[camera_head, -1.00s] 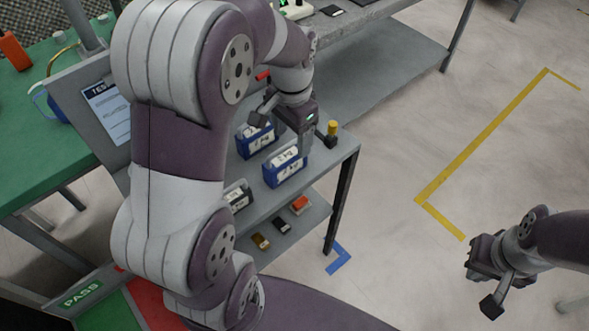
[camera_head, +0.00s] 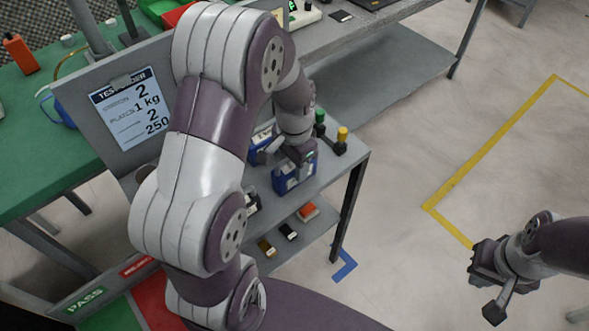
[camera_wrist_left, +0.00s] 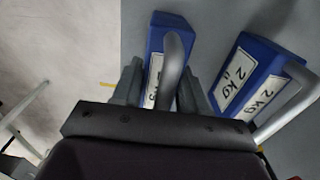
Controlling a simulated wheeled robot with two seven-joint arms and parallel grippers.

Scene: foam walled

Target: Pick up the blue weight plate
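Two blue weight plates with white "2 kg" labels and grey handles stand on the grey shelf top. One (camera_head: 283,185) is under my left gripper (camera_head: 290,158), partly hidden by it; the other (camera_head: 258,140) stands just behind and to the left. In the left wrist view, one blue plate (camera_wrist_left: 154,38) has its handle between the two spread fingers of my left gripper (camera_wrist_left: 160,92). The other plate (camera_wrist_left: 255,72) is to the right, outside the fingers. I cannot tell whether the fingers touch the handle. My right gripper (camera_head: 488,287) is open and empty over the floor.
Green and yellow knobbed posts (camera_head: 342,136) stand right of the plates. Small black, orange and brown weights lie on the lower shelf (camera_head: 290,245). A label board (camera_head: 130,105) and a green table (camera_head: 40,150) are at left.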

